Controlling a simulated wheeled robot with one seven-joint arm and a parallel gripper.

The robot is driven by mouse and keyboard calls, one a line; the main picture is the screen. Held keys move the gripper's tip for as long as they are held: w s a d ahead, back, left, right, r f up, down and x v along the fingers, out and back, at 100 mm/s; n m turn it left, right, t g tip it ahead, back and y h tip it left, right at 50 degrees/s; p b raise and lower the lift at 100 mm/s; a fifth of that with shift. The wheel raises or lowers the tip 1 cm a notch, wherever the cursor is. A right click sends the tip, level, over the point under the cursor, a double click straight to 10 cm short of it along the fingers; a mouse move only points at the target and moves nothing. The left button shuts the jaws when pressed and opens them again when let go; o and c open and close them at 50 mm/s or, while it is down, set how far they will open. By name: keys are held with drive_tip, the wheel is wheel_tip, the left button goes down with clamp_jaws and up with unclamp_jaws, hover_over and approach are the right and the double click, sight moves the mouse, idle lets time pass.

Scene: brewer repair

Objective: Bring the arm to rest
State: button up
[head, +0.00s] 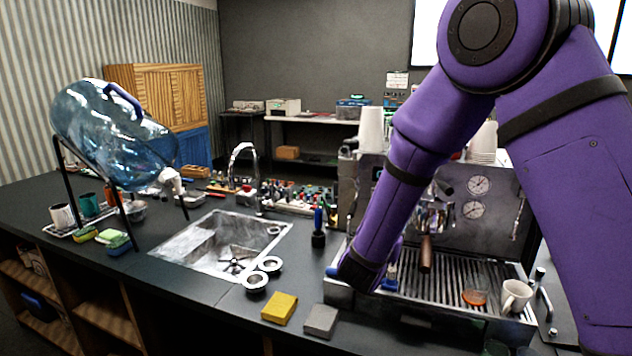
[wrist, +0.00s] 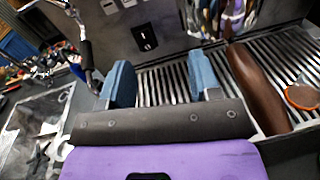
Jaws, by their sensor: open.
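My purple arm reaches down in the head view to the left side of the espresso machine (head: 495,205). My gripper (wrist: 161,80) is open, with two blue fingers apart and nothing between them. They are over the left part of the slatted drip tray (wrist: 165,88). In the head view the gripper is mostly hidden behind my wrist; a bit of blue shows beside it. The brown portafilter handle (head: 426,254) is just right of the gripper; it also shows in the wrist view (wrist: 258,88). I cannot tell whether the fingers touch the tray.
A tamper-like tool (head: 318,232), yellow sponge (head: 279,308) and grey block (head: 321,320) lie left of the machine. A sink (head: 222,243) and water jug (head: 112,128) are further left.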

drive_tip(key=s+d+r+m+g+h, duration=0.1)
drive_tip(key=s+d+r+m+g, duration=0.5)
drive_tip(key=s+d+m, duration=0.25)
drive_tip(key=s+d+r+m+g+h, duration=0.2)
drive_tip(key=s+d+r+m+g, duration=0.35)
drive_tip(key=s+d+m, duration=0.35)
drive_tip(key=s+a+r+m+y, duration=0.2)
drive_tip(key=s+m+y, duration=0.3)
drive_tip(key=s, duration=0.4)
drive_tip(key=s+a+r+m+t+y, duration=0.1)
drive_tip(key=s+r+m+y, duration=0.2)
drive_tip(key=s+m+y, duration=0.3)
drive_tip(key=s+m, duration=0.1)
drive_tip(key=s, duration=0.2)
drive_tip(key=shift+a, duration=0.35)
